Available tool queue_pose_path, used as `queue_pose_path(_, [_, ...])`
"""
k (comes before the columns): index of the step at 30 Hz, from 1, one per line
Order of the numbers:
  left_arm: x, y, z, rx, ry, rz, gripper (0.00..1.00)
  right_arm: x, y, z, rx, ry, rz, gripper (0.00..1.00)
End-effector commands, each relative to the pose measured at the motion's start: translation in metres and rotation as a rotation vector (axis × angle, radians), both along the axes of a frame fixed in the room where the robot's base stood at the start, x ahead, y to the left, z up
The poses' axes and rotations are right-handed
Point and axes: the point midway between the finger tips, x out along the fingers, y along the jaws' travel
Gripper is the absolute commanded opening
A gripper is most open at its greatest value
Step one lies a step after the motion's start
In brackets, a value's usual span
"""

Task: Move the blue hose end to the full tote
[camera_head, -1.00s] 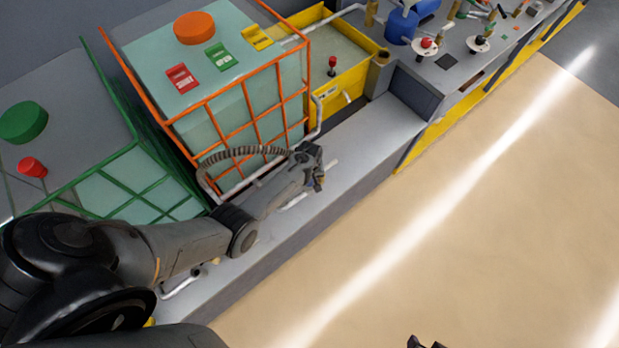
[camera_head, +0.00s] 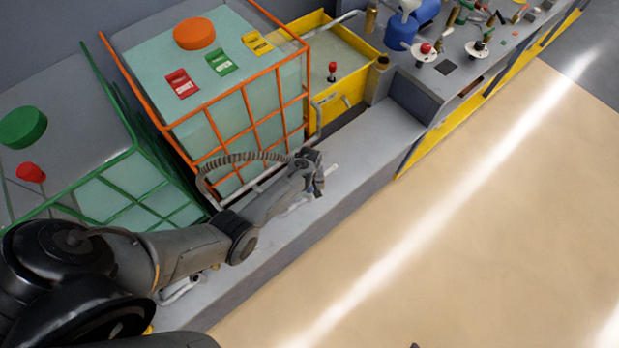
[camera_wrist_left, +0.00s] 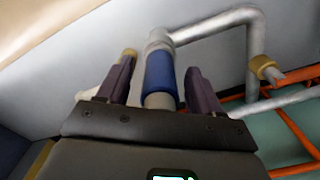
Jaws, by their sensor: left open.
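The blue hose end (camera_wrist_left: 160,75) shows in the left wrist view as a blue sleeve on a grey pipe. My left gripper (camera_wrist_left: 163,82) is open, with one finger on each side of the sleeve and visible gaps. In the head view my left gripper (camera_head: 318,186) is over the grey ledge, in front of the orange-caged tote (camera_head: 213,124); the sleeve cannot be made out there. A green-caged tote (camera_head: 129,191) stands to the left. I cannot tell which tote is full. Only a dark sliver of my right gripper (camera_head: 414,346) shows at the bottom edge.
A yellow open tank (camera_head: 347,95) stands right of the orange-caged tote. A bench (camera_head: 450,85) with valves and a blue container (camera_head: 401,30) lies beyond. Grey pipes (camera_wrist_left: 250,40) run close to my left gripper. The tan floor (camera_head: 480,210) is clear.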

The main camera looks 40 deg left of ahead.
Motion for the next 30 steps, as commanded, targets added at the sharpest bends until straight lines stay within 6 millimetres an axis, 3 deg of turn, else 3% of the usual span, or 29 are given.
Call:
queue_pose_path(12, [0.000, 0.000, 0.068, 0.001, -0.003, 0.000, 0.66, 0.000, 0.002, 0.024, 0.008, -0.001, -0.006, 0.43])
queue_pose_path(18, [0.000, 0.000, 0.092, 0.001, -0.001, -0.001, 0.66, 0.000, 0.002, 0.028, 0.008, -0.001, -0.006, 0.43])
queue_pose_path(30, [0.000, 0.000, 0.102, 0.000, 0.000, 0.000, 0.66, 0.000, 0.001, 0.029, 0.003, -0.001, -0.002, 0.43])
